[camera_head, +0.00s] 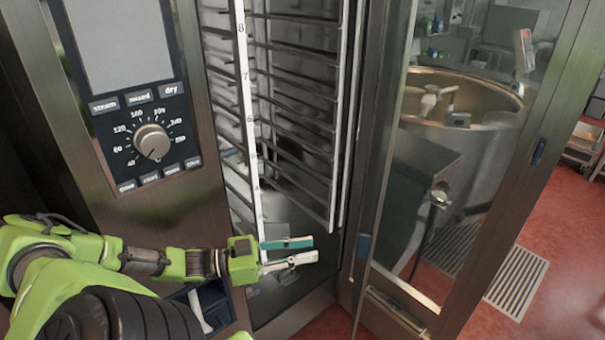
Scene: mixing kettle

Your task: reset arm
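My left arm, green with black and metal joints, comes in from the left. My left gripper (312,249) is in front of the lower part of the open oven's rack. Its two fingers, one teal and one pale, lie apart with a gap between them, and nothing shows in it. My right gripper is not in view.
The oven's control panel (140,127) with a round dial (151,142) stands at the left. The numbered rack (290,110) is inside the oven. The open glass door (408,190) stands at the right, with a large kettle (475,125) seen through it. Red floor (565,240) shows at the right.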

